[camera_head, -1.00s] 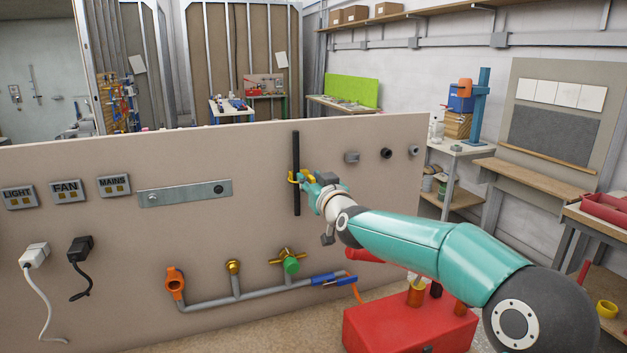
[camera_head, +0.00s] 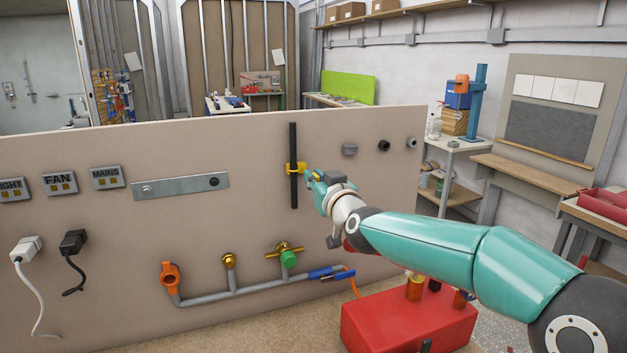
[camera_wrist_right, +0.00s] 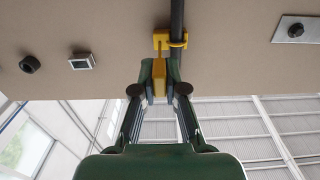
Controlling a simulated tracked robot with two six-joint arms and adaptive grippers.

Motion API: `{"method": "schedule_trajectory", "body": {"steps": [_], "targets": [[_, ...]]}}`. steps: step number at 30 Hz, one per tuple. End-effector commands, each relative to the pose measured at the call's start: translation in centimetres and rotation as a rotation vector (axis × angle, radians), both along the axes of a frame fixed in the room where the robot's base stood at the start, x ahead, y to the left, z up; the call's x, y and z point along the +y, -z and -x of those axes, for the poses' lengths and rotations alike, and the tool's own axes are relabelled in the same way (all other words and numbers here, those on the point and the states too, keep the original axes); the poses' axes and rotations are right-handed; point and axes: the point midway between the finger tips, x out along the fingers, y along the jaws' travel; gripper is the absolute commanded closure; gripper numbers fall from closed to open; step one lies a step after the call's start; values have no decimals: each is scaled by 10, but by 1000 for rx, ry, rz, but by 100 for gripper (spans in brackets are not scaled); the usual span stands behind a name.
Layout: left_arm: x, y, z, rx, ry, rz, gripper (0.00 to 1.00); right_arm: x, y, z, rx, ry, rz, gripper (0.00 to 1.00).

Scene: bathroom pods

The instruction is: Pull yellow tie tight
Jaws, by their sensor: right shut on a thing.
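The yellow tie (camera_head: 295,169) sits around a black vertical rod or cable (camera_head: 293,140) on the beige panel. In the right wrist view, its loop (camera_wrist_right: 176,38) wraps the dark rod, and its yellow tail (camera_wrist_right: 159,84) runs down between my fingertips. My right gripper (camera_head: 312,178) is just right of the tie and is shut on the tail; the fingers (camera_wrist_right: 160,80) also show in the wrist view. How closely the loop grips the rod is too small to tell. My left gripper is not in view.
Three round or square fittings (camera_head: 384,146) stick out of the panel to the right. A metal strip (camera_head: 180,186) and switches (camera_head: 59,183) are to the left. Pipework with a green-capped valve (camera_head: 288,259) is below. A red box (camera_head: 409,318) stands in front.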

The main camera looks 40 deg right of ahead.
Motion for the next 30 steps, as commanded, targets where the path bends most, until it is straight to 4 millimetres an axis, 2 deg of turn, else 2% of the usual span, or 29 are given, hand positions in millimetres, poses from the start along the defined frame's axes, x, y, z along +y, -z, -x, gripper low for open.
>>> {"method": "schedule_trajectory", "body": {"steps": [5, 6, 10, 22, 26, 30], "targets": [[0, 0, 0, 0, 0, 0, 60, 1, 3, 0, 8, -2, -2, 100], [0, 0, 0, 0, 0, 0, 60, 1, 3, 0, 8, -3, -2, 84], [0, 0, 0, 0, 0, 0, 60, 0, 3, 0, 7, -2, -2, 62], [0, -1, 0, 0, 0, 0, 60, 1, 2, 4, 5, -1, -1, 62], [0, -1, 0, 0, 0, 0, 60, 4, 1, 17, 5, -1, -1, 62], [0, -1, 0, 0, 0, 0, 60, 10, 1, 42, 4, -1, -1, 62]]}}
